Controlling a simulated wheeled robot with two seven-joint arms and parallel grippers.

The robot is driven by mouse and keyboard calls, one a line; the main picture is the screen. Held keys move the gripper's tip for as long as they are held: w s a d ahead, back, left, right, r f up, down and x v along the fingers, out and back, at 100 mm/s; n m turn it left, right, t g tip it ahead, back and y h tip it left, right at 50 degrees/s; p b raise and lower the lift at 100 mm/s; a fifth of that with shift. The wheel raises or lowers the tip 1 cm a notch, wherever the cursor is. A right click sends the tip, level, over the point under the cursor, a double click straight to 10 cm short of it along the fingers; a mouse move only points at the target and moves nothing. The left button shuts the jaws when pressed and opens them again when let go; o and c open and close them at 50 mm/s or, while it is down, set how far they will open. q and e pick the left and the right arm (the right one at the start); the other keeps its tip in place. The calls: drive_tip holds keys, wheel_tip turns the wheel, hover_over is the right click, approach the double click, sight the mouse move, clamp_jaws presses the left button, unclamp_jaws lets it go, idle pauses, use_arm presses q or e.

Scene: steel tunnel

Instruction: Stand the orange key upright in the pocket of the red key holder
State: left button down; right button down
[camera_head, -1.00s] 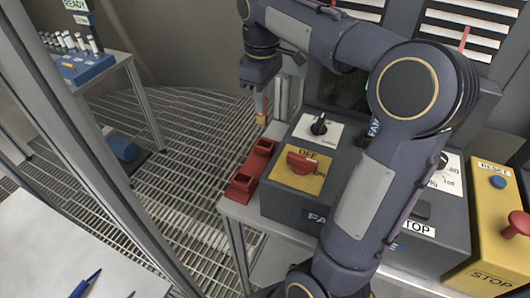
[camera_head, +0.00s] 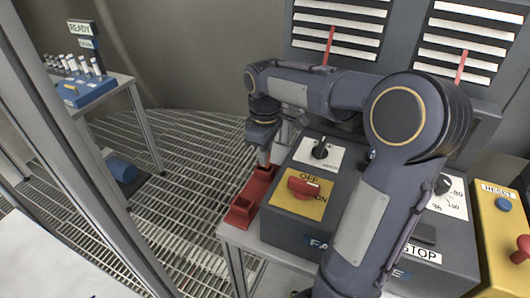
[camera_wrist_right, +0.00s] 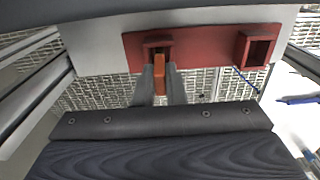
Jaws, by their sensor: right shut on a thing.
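The red key holder (camera_head: 246,199) lies on the grey bench's left edge in the head view, with one pocket near and one far. It also shows in the wrist view (camera_wrist_right: 205,46) with both square pockets. My right gripper (camera_head: 264,160) points down at the far pocket. In the wrist view my right gripper's fingers (camera_wrist_right: 160,82) are shut on the orange key (camera_wrist_right: 159,73), whose far end is at the left pocket's mouth. I cannot tell how deep the key is in the pocket. My left gripper is not in view.
A dark control box with a red rotary switch (camera_head: 303,188) and a black knob (camera_head: 320,150) stands close right of the holder. A yellow stop box (camera_head: 503,240) is at the far right. A blue rack (camera_head: 84,90) of vials stands at upper left. Grating floor lies left of the bench.

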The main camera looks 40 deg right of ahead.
drive_tip(key=shift+f, duration=0.2)
drive_tip(key=c, duration=1.5)
unclamp_jaws()
drive_tip(key=shift+r, duration=0.1)
drive_tip(key=shift+r, duration=0.15)
wheel_tip(320, 180, up, 12)
drive_tip(key=p, duration=0.1)
